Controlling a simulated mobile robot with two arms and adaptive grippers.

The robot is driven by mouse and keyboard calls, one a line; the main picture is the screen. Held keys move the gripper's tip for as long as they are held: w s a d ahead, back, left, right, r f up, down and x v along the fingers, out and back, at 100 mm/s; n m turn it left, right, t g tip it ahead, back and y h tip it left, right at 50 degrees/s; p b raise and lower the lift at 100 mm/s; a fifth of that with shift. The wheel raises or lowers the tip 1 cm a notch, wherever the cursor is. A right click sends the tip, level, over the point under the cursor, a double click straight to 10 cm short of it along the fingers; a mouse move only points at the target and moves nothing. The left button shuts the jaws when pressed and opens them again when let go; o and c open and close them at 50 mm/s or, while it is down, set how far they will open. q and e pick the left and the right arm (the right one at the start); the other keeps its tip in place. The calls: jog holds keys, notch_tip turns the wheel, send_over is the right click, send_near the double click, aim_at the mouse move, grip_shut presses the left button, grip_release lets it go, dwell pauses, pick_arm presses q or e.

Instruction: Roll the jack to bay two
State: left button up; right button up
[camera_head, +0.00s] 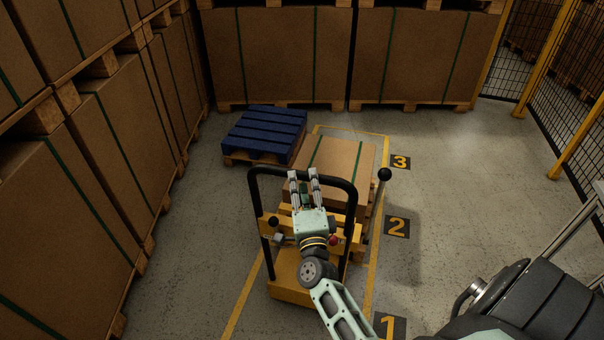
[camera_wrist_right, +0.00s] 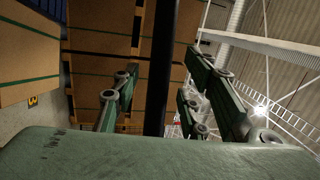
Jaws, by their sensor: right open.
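The yellow jack (camera_head: 292,290) stands inside the yellow-lined lane, its black looped handle (camera_head: 254,205) upright on the near side. It carries a strapped cardboard box (camera_head: 338,160) on its far side, beside the floor marks 2 (camera_head: 397,228) and 3 (camera_head: 400,162). My right gripper (camera_head: 304,175) is at the handle's top bar, fingers pointing away. In the right wrist view, the black handle bar (camera_wrist_right: 160,70) runs between the two open fingers (camera_wrist_right: 165,95); I cannot tell whether they touch it. My left gripper is not in view.
A blue pallet (camera_head: 265,134) lies left of the box, close to the lane. Stacked boxes (camera_head: 90,180) line the left side and more (camera_head: 280,60) stand at the back. Mark 1 (camera_head: 388,327) is nearer. A yellow-posted mesh fence (camera_head: 548,60) is at right. Floor right of the lane is clear.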

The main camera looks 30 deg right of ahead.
aim_at(303, 180)
jog(key=shift+x, duration=1.75)
grip_shut()
jog(key=shift+f, duration=0.1)
